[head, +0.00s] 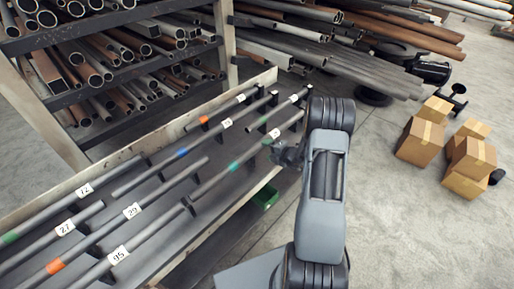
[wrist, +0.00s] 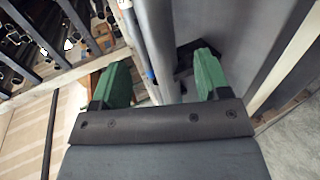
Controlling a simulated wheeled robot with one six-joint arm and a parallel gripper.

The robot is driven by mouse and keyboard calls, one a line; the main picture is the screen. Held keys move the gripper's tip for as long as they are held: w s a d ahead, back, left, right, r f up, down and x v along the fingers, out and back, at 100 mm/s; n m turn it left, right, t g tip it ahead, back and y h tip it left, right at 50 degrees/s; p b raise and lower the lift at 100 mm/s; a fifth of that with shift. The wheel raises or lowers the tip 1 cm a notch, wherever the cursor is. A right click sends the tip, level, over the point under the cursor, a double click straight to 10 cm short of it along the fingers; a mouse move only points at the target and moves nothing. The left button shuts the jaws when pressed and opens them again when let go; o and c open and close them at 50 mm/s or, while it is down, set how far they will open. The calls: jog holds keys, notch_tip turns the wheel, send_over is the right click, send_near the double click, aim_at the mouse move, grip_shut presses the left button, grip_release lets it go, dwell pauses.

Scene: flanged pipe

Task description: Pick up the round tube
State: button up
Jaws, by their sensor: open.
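Several round grey tubes lie on a dark table (head: 222,212), some with number labels and coloured bands. The tube nearest my gripper has green bands (head: 215,181) and runs slantwise along the table's right side. My gripper (head: 280,154) is at this tube's right side in the head view, its fingers partly hidden by my arm. In the wrist view, my gripper (wrist: 160,76) has two green fingers standing wide apart. A grey tube (wrist: 156,45) passes between them, with visible gaps on both sides. I cannot tell how deep it sits between the fingers.
Other labelled tubes (head: 150,200) lie close alongside on low black supports. A rack of pipes (head: 130,60) stands behind, and more long pipes (head: 340,60) lie at the back. Cardboard boxes (head: 420,140) stand on the right floor.

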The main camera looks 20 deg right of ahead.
aim_at(261, 147)
jog(key=shift+p+x, duration=0.6)
jog(key=shift+x, duration=2.35)
jog(key=shift+a, duration=0.15)
jog(key=shift+c, duration=0.2)
jog(key=shift+r, duration=0.1)
grip_shut()
jog(key=shift+r, duration=0.1)
